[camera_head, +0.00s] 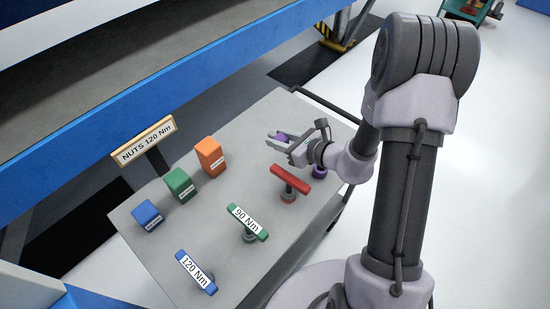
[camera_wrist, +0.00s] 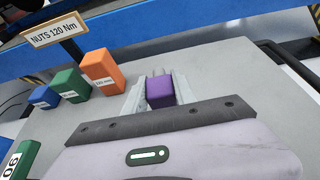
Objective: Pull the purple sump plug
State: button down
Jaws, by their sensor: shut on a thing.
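My gripper (camera_head: 279,141) is over the far part of the grey table and is shut on a purple block (camera_head: 283,137). In the wrist view the purple block (camera_wrist: 160,90) sits between the two grey fingers of my gripper (camera_wrist: 158,82). Whether the block touches the table is hard to tell. A second purple thing (camera_head: 320,172) shows partly behind my wrist in the head view; most of it is hidden. No thing labelled as a sump plug can be read.
The grey table (camera_head: 215,215) holds blue (camera_head: 147,214), green (camera_head: 179,185) and orange (camera_head: 210,156) blocks at left. Red (camera_head: 290,180), green "90 Nm" (camera_head: 247,222) and blue "120 Nm" (camera_head: 196,272) T-shaped handles stand nearer. A "NUTS 120 Nm" sign (camera_head: 144,140) stands behind.

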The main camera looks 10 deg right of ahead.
aim_at(279, 164)
notch_tip(279, 164, down, 10)
jog(key=b, duration=0.4)
jog(key=shift+r, duration=0.15)
jog(key=shift+f+b, duration=0.2)
jog(key=shift+b, duration=0.2)
jog(key=c, duration=1)
grip_release()
jog(key=shift+r, duration=0.1)
